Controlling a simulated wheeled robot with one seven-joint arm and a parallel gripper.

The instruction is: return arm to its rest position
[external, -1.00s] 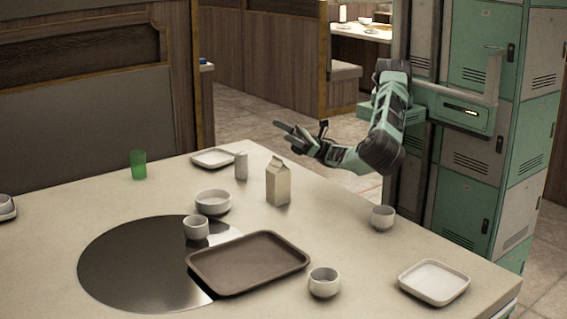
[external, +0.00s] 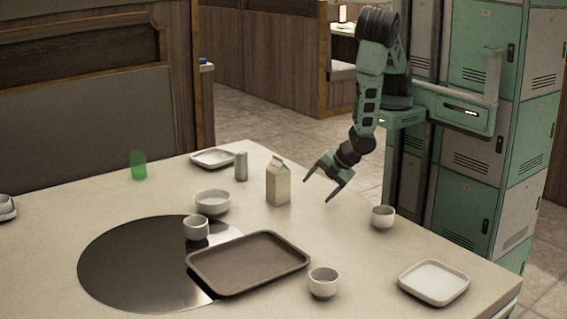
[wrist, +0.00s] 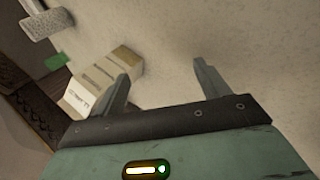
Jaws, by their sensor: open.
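My gripper (external: 316,190) is open and empty in the external view. It points down and to the left, above the table's right edge, to the right of the milk carton. In the wrist view my gripper (wrist: 163,80) shows its two fingers spread, with nothing between them but pale surface. The cream carton (external: 278,183) stands upright on the table, apart from my gripper. A carton (wrist: 108,82) also shows in the wrist view, beside the left finger. My arm hangs bent down from my column at the right of the table.
A white cup (external: 383,217) stands near the table's right edge. A brown tray (external: 248,264), a bowl (external: 213,203), a grey can (external: 241,166), a green cup (external: 138,166) and a square dish (external: 434,283) are also on the table (external: 395,256). Green lockers (external: 465,205) stand behind.

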